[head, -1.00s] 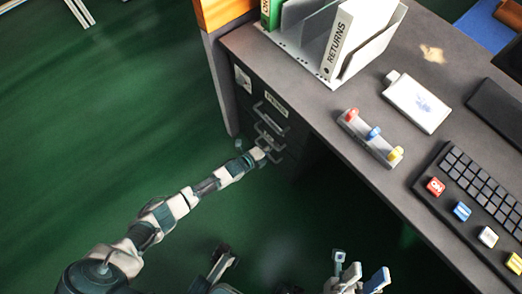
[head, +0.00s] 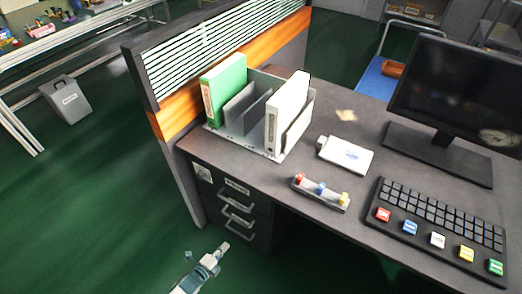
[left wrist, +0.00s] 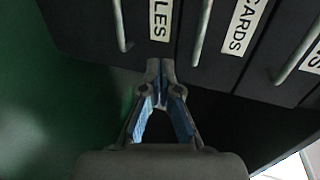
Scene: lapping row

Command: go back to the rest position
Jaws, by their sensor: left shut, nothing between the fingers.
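My left gripper (head: 225,247) is at the lower middle of the head view, in front of the drawer unit (head: 262,228) under the desk. It also shows in the left wrist view (left wrist: 160,66), with its fingertips together and nothing between them. The drawer handles (head: 237,217) stand close to it, and the wrist view shows labelled drawer fronts (left wrist: 85,30) with bar handles just beyond the fingertips. The gripper holds no handle. The drawers look shut. My right gripper is not in view.
The grey desk (head: 225,160) carries a file rack with a green binder (head: 228,85) and white binder (head: 287,110), a button strip (head: 320,192), a keyboard (head: 440,215) and a monitor (head: 460,95). A slatted partition (head: 230,45) stands behind.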

